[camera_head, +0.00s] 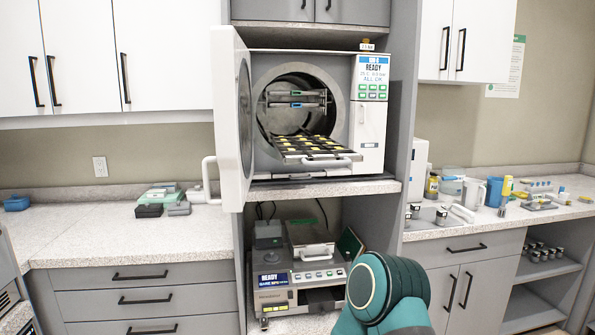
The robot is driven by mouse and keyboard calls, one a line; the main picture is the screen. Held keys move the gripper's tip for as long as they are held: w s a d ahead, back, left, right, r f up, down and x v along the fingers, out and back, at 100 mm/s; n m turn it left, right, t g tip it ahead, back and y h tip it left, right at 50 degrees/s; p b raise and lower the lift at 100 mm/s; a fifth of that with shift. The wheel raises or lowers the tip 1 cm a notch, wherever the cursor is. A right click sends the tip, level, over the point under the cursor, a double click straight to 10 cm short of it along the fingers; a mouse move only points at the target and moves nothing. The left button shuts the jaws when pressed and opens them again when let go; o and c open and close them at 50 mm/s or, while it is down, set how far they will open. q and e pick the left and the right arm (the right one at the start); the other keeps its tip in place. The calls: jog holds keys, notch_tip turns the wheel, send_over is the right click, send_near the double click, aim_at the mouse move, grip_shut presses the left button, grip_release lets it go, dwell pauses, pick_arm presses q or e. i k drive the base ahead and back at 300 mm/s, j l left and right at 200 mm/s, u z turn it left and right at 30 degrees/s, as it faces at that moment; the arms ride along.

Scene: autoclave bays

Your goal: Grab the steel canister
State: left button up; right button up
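I cannot clearly pick out one steel canister. Several small, dark jars with metallic-looking tops (540,253) stand on the open shelf under the right counter, and they are too small to tell their material. A light grey jug or cup (475,193) stands on the right counter beside a blue container (494,191). Neither of my grippers is in view. A teal link of one of my arms shows at the bottom centre-right, and its gripper is out of frame or hidden.
An autoclave (372,120) stands open in the middle bay, its door (229,125) swung out to the left and a dark rack (320,150) inside. A smaller device (283,290) sits below. The left counter (90,240) is mostly clear.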

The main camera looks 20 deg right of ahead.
aim_at(408, 218)
jog(key=i+l, duration=0.15)
jog(key=l, duration=0.4)
jog(key=i+l+z, duration=0.1)
jog(key=l, duration=0.4)
jog(key=i+l, duration=0.25)
jog(key=l, duration=0.3)
jog(key=i+l+z, duration=0.15)
jog(key=l, duration=0.35)
jog(key=i+l, duration=0.2)
jog(key=l, duration=0.3)
jog(key=i+l+z, duration=0.1)
jog(key=l, duration=0.4)
jog(key=i+l, duration=0.3)
jog(key=l, duration=0.2)
jog(key=i+l+z, duration=0.1)
jog(key=i+l, duration=0.15)
jog(key=l, duration=0.25)
